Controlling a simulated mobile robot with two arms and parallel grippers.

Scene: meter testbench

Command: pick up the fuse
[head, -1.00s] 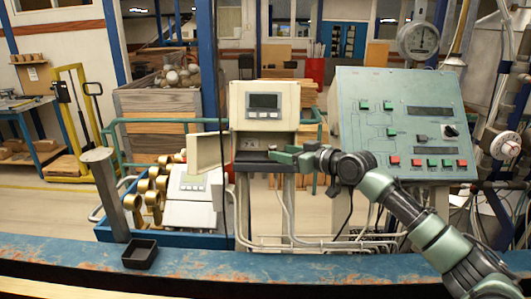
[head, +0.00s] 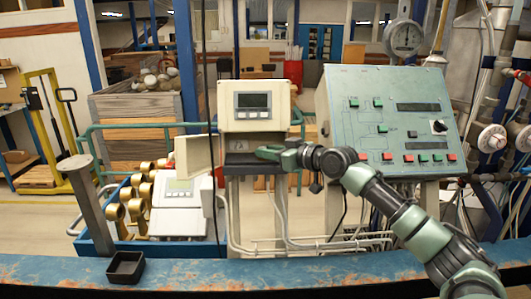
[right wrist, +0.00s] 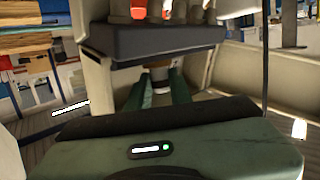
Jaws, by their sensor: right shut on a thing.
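The meter box (head: 226,122) stands at the middle of the head view, with its cover flap (head: 195,153) hanging open at the left and a dark recess below its display. My right gripper (head: 262,152) is at that recess. In the right wrist view its two green fingers (right wrist: 160,88) are shut on a small fuse (right wrist: 160,76), which looks tan and dark and is partly hidden. A dark block (right wrist: 150,42) lies just above and beyond the fingers, with white and orange pieces (right wrist: 139,10) above it. My left gripper is not in view.
A small black tray (head: 125,267) sits on the blue bench edge (head: 300,270) at the left. Brass fittings (head: 137,207) and a grey device (head: 180,215) are left of the meter box.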

